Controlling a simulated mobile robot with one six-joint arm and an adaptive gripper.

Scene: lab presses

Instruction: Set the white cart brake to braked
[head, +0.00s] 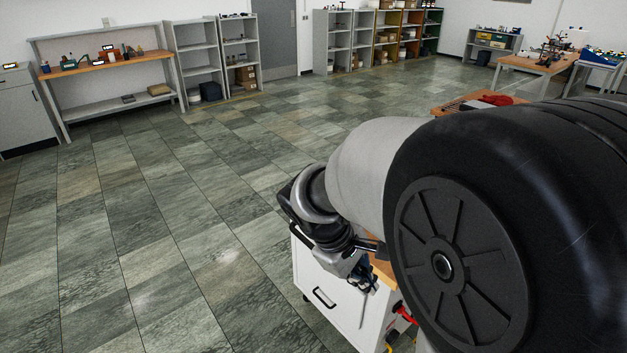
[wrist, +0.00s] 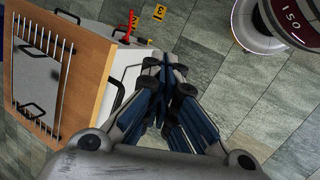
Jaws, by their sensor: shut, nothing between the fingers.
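The white cart (head: 326,297) stands low in the middle of the head view, partly hidden behind my arm. It has a drawer front with a black handle and a wooden top; the wooden top (wrist: 80,68) fills the left of the wrist view. A red lever (wrist: 132,24) sits by the cart's edge near yellow number tags, at upper centre of the wrist view; red also shows at the cart's side in the head view (head: 404,312). Its setting cannot be told. My gripper (wrist: 166,66) is shut and empty, beside the cart, apart from the red lever.
A yellow tag (wrist: 159,12) lies near the lever. Open tiled floor (head: 180,240) spreads left of the cart. A workbench (head: 105,65) and shelves (head: 197,62) line the far wall. Another wooden-topped table (head: 535,64) stands at the back right.

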